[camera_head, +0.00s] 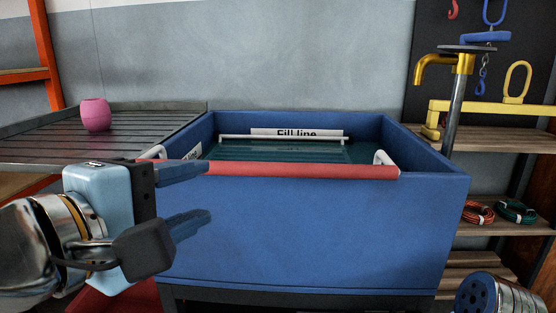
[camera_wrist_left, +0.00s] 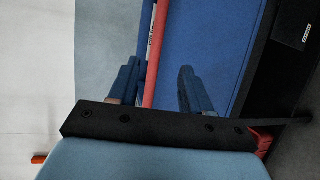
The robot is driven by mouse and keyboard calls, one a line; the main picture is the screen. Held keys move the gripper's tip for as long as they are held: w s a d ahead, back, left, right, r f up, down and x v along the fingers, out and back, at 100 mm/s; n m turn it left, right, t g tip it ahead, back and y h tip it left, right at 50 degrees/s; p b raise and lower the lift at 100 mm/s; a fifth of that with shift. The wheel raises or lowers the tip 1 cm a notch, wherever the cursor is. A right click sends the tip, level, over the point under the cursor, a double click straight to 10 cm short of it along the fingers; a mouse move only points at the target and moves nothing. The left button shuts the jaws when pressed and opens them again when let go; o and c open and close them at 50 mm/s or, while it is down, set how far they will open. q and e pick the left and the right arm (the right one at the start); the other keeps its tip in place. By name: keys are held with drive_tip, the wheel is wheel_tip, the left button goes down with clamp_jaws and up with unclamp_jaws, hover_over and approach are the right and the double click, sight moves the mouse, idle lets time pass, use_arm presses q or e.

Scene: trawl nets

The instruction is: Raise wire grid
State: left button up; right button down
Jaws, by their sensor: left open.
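A blue tank (camera_head: 310,230) of greenish water (camera_head: 290,152) stands in front of me. A red bar (camera_head: 290,170) with white end pieces runs along its front rim; it looks like a handle, but I cannot tell whether it joins a wire grid. No grid mesh is distinguishable. My left gripper (camera_head: 210,192) is open and empty at the tank's front left, its fingers one above the other, near the bar's left end. In the left wrist view the red bar (camera_wrist_left: 157,50) appears between the open fingers (camera_wrist_left: 160,88), not gripped. My right gripper is out of view.
A slatted grey table (camera_head: 60,148) with a pink round object (camera_head: 95,114) adjoins the tank's left. A "Fill line" label (camera_head: 296,133) is at the back, above a white bar (camera_head: 285,139). A yellow tap (camera_head: 440,66) and shelves with coiled ropes (camera_head: 515,211) are right.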

sight(254, 171)
use_arm(q)
drive_tip(key=b+x, duration=0.1)
drive_tip(key=x, duration=1.3)
drive_tip(key=shift+d+r, duration=0.15)
drive_tip(key=shift+d, duration=0.1)
clamp_jaws()
